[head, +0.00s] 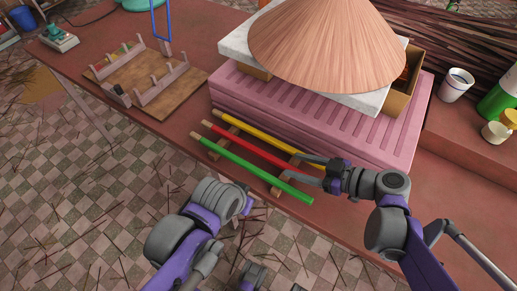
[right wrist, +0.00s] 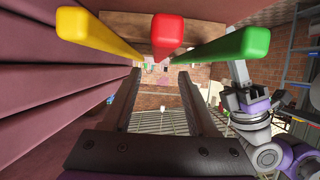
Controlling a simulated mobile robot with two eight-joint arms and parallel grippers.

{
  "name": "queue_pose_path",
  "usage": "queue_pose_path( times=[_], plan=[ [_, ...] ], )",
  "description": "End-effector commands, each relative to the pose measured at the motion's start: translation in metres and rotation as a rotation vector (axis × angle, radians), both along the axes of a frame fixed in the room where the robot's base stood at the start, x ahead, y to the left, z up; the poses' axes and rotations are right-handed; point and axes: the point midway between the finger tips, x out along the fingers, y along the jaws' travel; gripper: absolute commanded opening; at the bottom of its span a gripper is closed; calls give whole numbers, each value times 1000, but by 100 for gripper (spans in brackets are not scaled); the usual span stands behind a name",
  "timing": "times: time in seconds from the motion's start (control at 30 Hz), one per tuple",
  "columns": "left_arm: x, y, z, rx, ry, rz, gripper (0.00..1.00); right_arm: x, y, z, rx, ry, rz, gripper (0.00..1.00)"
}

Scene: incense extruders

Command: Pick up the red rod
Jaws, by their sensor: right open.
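The red rod (head: 250,146) lies between a yellow rod (head: 260,132) and a green rod (head: 255,171), all slanting across wooden rests (head: 280,185) on the table. My right gripper (head: 293,166) is open at the red rod's near right end, a finger on each side of its line in the head view. In the right wrist view the red rod's end (right wrist: 168,30) shows above the gap between the fingers (right wrist: 160,75); I see no grip on it. My left arm is at the lower middle of the head view, left of the green rod; its fingers cannot be made out.
A pink ridged block (head: 300,115) stands close behind the rods, with a white slab (head: 236,45) and a cone of sticks (head: 325,45) above. A wooden board with a rack (head: 150,100) lies left. Cups (head: 456,85) stand right. The table's front edge is close to the rods.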

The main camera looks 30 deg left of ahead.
Motion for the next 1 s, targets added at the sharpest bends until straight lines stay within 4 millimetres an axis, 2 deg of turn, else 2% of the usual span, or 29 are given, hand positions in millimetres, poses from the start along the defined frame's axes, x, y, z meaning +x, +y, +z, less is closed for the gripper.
queue_pose_path(
  times=[0.1,0.27,0.53,0.83,0.87,1.0],
  plan=[
    [0,0,-1,0,0,0,0,1,13,-6,0,-1,1,59],
    [0,0,-2,0,1,0,0,2,24,-10,-1,0,1,59],
    [0,0,-4,0,1,0,0,6,59,-25,-2,1,0,59],
    [0,0,-4,0,1,0,0,7,65,-27,-3,1,-3,59],
    [0,0,-4,0,1,0,0,7,65,-27,-3,1,-3,57],
    [-1,0,-4,0,1,0,0,7,65,-27,-3,1,-3,32]
  ],
)
